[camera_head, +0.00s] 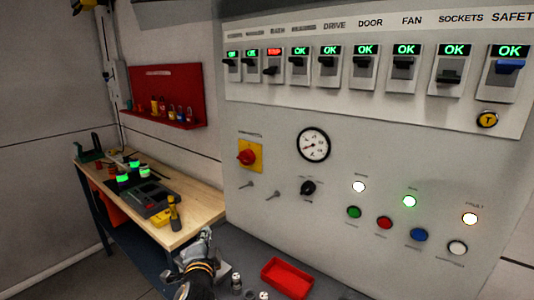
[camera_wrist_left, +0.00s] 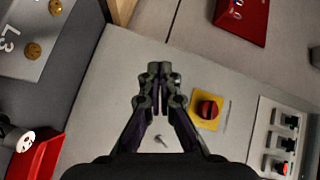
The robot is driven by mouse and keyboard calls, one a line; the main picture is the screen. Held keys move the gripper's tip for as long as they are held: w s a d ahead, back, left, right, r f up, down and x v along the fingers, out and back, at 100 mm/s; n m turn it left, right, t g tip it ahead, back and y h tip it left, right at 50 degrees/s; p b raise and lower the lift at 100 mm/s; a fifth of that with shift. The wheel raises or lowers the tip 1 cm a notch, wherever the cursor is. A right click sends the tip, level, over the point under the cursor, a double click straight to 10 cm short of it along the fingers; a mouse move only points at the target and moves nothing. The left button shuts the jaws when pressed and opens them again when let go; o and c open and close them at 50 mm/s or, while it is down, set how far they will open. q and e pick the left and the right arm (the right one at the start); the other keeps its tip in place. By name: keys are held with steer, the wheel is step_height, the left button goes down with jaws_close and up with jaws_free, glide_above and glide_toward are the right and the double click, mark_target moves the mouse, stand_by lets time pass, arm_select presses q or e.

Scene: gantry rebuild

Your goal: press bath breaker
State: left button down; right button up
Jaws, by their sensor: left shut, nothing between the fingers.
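The bath breaker (camera_head: 272,67) is third from the left in the top row on the grey panel. In the left wrist view a breaker with a red display (camera_wrist_left: 281,166) is at the lower right edge. My left gripper (camera_head: 207,233) is low in front of the panel, well below the breaker row and touching nothing I can see. In the left wrist view the left gripper (camera_wrist_left: 161,68) is shut and empty. My right gripper is not in view.
A yellow-and-red rotary switch (camera_head: 249,156), a gauge (camera_head: 313,145) and a black knob (camera_head: 308,188) are on the panel. A wooden workbench (camera_head: 195,201) with tools stands left. A red tray (camera_head: 287,278) lies below.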

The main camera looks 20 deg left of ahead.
arm_select(q)
steer(key=w+d+r+m+t+h, duration=0.2)
steer(key=d+r+m+t+h, duration=0.1)
steer(key=r+m, duration=0.7)
steer(key=w+d+r+m+t+h, duration=0.3)
steer(key=d+r+m+h, duration=0.2)
steer(key=r+m+h, duration=0.2)
steer(key=w+d+r+m+t+h, duration=0.3)
steer(key=r+m+h, duration=0.3)
steer(key=r+m, duration=0.6)
steer(key=shift+d+r+m+t, duration=0.35)
steer(key=shift+d+m, duration=0.3)
steer(key=shift+m, duration=0.45)
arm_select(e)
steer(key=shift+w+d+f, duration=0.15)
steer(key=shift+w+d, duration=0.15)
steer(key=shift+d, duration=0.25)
